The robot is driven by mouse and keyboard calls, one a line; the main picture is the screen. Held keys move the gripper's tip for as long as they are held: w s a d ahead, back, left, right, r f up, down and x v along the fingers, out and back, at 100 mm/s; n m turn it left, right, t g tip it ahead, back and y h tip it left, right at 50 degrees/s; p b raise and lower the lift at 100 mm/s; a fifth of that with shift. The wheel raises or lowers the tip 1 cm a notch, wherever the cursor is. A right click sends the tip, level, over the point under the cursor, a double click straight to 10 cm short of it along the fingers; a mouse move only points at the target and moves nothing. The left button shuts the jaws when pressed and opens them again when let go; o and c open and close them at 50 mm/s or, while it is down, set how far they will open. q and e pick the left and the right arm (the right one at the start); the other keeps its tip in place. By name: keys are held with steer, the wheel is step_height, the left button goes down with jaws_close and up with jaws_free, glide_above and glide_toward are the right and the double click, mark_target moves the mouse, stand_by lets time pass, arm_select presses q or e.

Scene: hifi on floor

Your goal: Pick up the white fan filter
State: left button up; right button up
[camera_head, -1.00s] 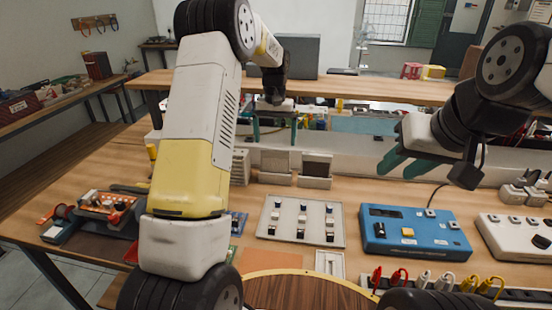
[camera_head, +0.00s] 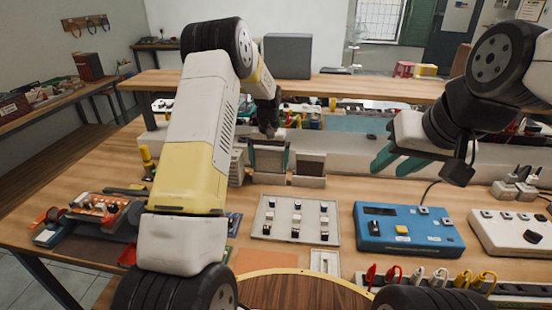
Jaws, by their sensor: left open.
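A pale panel in a light frame, which looks like the white fan filter (camera_head: 268,160), stands upright on the table, left of a similar one with a darker panel (camera_head: 310,165). My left gripper (camera_head: 269,150) points down over the pale one with its green fingers open, one at each side of it. I cannot tell whether the fingers touch it. My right gripper (camera_head: 398,163) is at the right above the table, its green fingers apart and nothing seen between them.
A slatted white part (camera_head: 237,167) stands left of the pale panel, partly behind my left arm. A switch panel (camera_head: 296,220), a blue box (camera_head: 408,229) and a white box (camera_head: 515,232) lie in front. A pale raised ledge (camera_head: 345,150) runs behind.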

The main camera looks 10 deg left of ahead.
arm_select(q)
steer(key=c, duration=0.8)
steer(key=shift+o, duration=0.2)
step_height(320, 180, up, 17)
stand_by(0.7)
